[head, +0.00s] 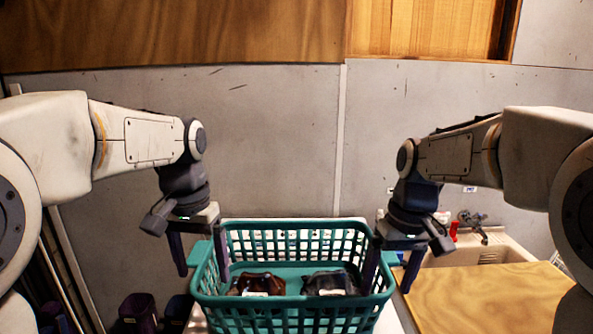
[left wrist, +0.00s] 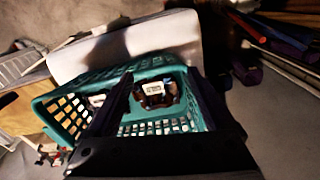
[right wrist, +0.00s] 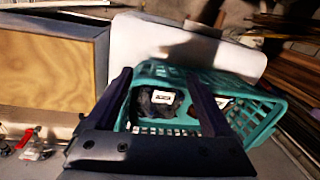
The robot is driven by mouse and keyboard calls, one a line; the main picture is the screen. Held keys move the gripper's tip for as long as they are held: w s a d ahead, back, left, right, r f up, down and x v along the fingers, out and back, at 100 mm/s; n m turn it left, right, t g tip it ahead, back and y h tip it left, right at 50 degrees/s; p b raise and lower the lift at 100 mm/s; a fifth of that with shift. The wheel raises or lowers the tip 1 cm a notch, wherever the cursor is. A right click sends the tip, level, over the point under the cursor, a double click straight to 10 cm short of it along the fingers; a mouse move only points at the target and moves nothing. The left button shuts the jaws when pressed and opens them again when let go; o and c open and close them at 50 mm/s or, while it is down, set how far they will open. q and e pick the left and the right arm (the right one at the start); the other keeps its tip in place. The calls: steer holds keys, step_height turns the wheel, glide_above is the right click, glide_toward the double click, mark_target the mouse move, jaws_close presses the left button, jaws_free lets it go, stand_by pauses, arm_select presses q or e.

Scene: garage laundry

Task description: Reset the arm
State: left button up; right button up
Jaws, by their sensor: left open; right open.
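My left gripper (head: 199,255) is open at the left end of the teal laundry basket (head: 290,313), one finger outside the end and one by the inner side of the rim. My right gripper (head: 391,268) is open at the right end in much the same pose. I cannot tell whether any finger touches the basket. Neither gripper holds anything. Both arms reach in from the sides with their grippers pointing down. In the wrist views the basket lies beyond the open fingers of the left gripper (left wrist: 165,92) and the right gripper (right wrist: 162,90).
Two dark packs with pale labels, left (head: 262,283) and right (head: 327,284), lie inside the basket. The basket stands on a white surface. A sink (head: 515,250) with a faucet (head: 473,224) and a wooden board (head: 490,297) are at right. Dark containers (head: 138,310) stand lower left. A grey wall (head: 270,130) is behind.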

arm_select(q)
steer(key=s+d+f+m, duration=0.3)
steer(key=s+d+f, duration=0.3)
steer(key=s, duration=0.4)
steer(key=s+d+f+m, duration=0.2)
steer(key=s+d+f, duration=0.3)
steer(key=s, duration=0.6)
steer(key=shift+d+f+m+h, duration=0.35)
steer(key=shift+d+m+h, duration=0.05)
steer(key=shift+d, duration=0.05)
arm_select(e)
steer(key=s+a+f+n, duration=0.1)
steer(key=s+a+f, duration=0.2)
steer(key=s, duration=0.3)
steer(key=s+a+f+n, duration=0.2)
steer(key=s+a, duration=0.2)
steer(key=s, duration=0.3)
steer(key=s+a+f+n, duration=0.2)
steer(key=s+a+f, duration=0.1)
steer(key=s, duration=0.4)
steer(key=shift+s+a+f, duration=0.25)
steer(key=shift+a+f, duration=0.05)
steer(key=shift+a, duration=0.4)
